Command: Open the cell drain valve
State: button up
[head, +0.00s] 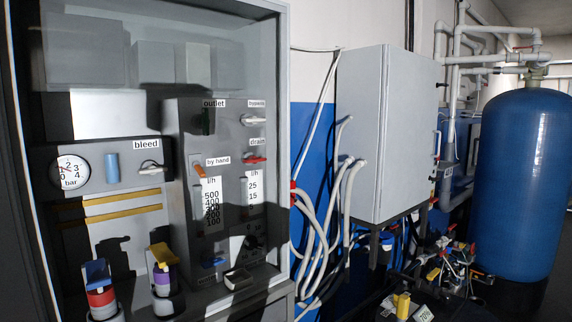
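The drain valve shows as a red lever handle (254,160) on the grey panel inside the open-fronted cabinet, just under the label "drain" (258,142). The red lever lies roughly level across the panel. Whether this position is open or closed cannot be told from the view. My gripper is not in view, and nothing touches the lever.
A white-handled valve (254,120) sits just above the drain lever, and a "bleed" valve (151,169) is to the left. The cabinet frame (284,150) bounds the right side. A grey box (385,130) stands beyond.

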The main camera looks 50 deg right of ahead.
aim_at(253, 160)
jog(key=z, duration=1.4)
